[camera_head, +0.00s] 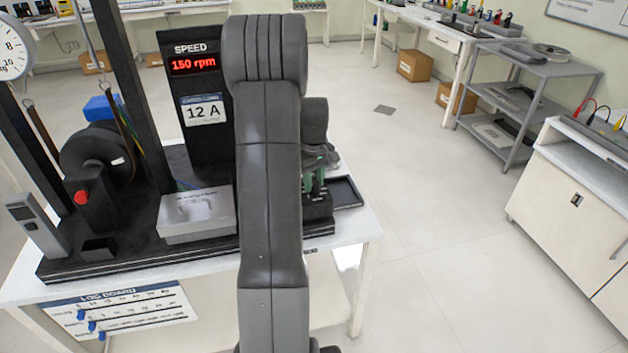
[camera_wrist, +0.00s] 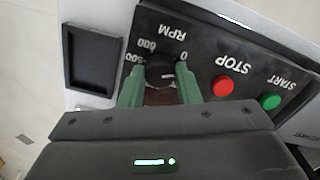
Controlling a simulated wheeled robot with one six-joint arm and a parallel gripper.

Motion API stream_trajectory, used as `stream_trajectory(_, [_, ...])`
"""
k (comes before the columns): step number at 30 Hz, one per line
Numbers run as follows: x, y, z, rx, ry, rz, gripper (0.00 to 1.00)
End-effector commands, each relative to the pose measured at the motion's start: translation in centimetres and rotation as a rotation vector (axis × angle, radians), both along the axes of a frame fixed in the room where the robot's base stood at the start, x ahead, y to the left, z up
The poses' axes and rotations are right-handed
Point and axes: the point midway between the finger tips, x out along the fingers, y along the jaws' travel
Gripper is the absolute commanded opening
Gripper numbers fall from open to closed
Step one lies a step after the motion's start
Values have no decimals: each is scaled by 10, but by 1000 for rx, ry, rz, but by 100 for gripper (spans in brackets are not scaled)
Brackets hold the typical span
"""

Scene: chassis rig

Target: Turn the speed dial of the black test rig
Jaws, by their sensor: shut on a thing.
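The black test rig (camera_head: 120,245) stands on a white table. Its display (camera_head: 193,64) reads SPEED 150 rpm in red. The speed dial (camera_wrist: 160,72), a dark knob with a light pointer mark, sits on the rig's control panel under RPM lettering in the wrist view. My gripper (camera_wrist: 160,85) has green fingers on either side of the dial, shut on it. In the head view my arm hides the dial, and the green fingers show only partly at the arm's right side.
A red STOP button (camera_wrist: 223,85) and a green START button (camera_wrist: 270,101) lie beside the dial. A black tray (camera_wrist: 92,58) is on its other side. A log board (camera_head: 120,312) hangs at the table front.

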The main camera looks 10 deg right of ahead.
Motion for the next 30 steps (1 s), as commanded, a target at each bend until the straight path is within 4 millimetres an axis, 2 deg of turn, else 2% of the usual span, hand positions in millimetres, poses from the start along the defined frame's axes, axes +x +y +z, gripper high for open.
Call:
stream_trajectory(6, [1,0,1,-1,-3,176,7])
stream_trajectory(15, [1,0,1,-1,-3,338,7])
stream_trajectory(30, [1,0,1,-1,-3,400,7])
